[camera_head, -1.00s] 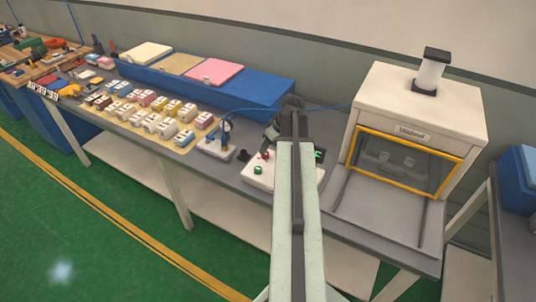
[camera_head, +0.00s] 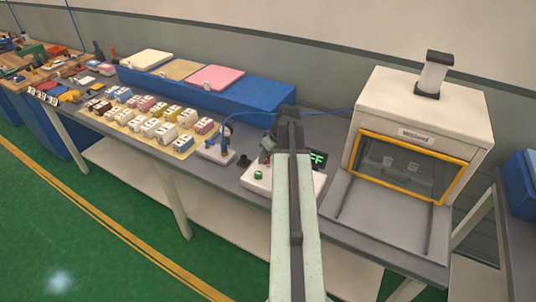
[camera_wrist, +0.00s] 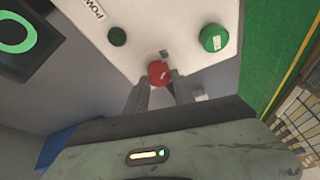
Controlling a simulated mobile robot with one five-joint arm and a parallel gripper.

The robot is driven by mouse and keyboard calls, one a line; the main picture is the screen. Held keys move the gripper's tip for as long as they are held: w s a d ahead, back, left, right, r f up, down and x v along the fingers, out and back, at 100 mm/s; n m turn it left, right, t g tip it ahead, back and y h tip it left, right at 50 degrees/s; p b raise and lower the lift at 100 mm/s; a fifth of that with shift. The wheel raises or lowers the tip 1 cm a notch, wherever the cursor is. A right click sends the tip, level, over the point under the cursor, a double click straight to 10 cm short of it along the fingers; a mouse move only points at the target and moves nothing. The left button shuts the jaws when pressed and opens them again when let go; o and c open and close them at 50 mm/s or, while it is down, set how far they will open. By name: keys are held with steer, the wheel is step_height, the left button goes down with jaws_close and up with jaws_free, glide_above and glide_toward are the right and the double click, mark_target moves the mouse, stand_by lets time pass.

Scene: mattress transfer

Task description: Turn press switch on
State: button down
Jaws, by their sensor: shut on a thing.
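The white control box (camera_head: 256,184) sits on the grey bench, left of the press (camera_head: 420,125). In the wrist view its panel (camera_wrist: 185,45) carries a switch with a round red knob (camera_wrist: 158,71), a green button (camera_wrist: 214,38), a small dark green button (camera_wrist: 117,36) and a partly cut-off label starting "POW". My gripper (camera_wrist: 156,84) is shut on the red knob, with one finger on each side. In the head view my gripper (camera_head: 266,155) is over the box and mostly hides the switch. The display (camera_head: 317,158) shows green letters "FF", its left part hidden by my arm.
A blue bin (camera_head: 225,92) with coloured pads on top stands behind. Several small moulded pieces lie on a tan mat (camera_head: 183,152) at left. A small device with a blue cable (camera_head: 215,154) stands close to the box. The press has a yellow-framed window (camera_head: 408,165).

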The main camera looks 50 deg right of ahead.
steer(key=m+h, duration=0.1)
steer(key=m, duration=0.3)
steer(key=shift+s+a+h, duration=0.15)
steer(key=shift+h, duration=0.25)
steer(key=m, duration=0.2)
steer(key=m+g+h, duration=0.1)
steer(key=m, duration=0.1)
steer(key=shift+a+f+m, duration=0.1)
steer(key=shift+a+m, duration=0.05)
steer(key=shift+m, duration=0.15)
steer(key=m, duration=0.2)
steer(key=m+g+h, duration=0.1)
steer(key=m, duration=0.1)
steer(key=shift+w+a+m+h, duration=0.1)
steer(key=shift+w+m+h, duration=0.1)
steer(key=shift+m+h, duration=0.1)
steer(key=m+g, duration=0.1)
steer(key=m, duration=0.3)
steer(key=shift+w+g+h, duration=0.1)
steer(key=shift+g+h, duration=0.2)
steer(key=shift+g, duration=0.1)
steer(key=shift+m, duration=0.3)
steer(key=c, duration=1.1)
jaws_free()
steer(key=shift+w, duration=0.1)
steer(key=shift+o, duration=0.2)
